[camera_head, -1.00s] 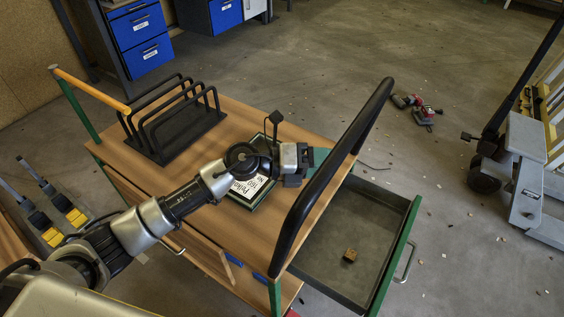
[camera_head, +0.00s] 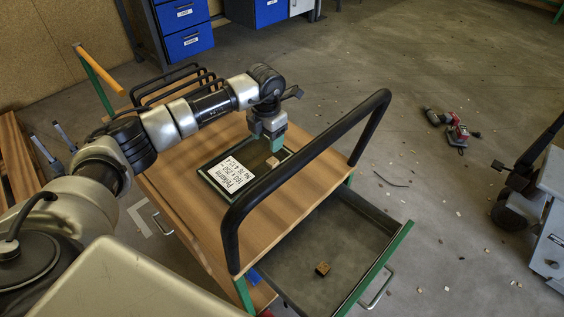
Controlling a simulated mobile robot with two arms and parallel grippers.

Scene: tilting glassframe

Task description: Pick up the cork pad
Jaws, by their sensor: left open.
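My left gripper (camera_head: 276,150) points down over the framed glass panel (camera_head: 207,176), which lies on the wooden cart top and carries a white label with black print. Its teal fingers are open. A small tan cork pad (camera_head: 272,163) shows right at the fingertips, on or just above the panel; I cannot tell whether they touch. A second small brown block (camera_head: 322,268), cork-like, lies in the open drawer. My right gripper is out of view.
A black cart handle (camera_head: 300,165) arches in front of the gripper. A black wire rack (camera_head: 180,82) stands behind my arm. The open grey drawer (camera_head: 345,235) juts out at the right. Tools (camera_head: 450,128) lie on the floor; a pallet truck stands at far right.

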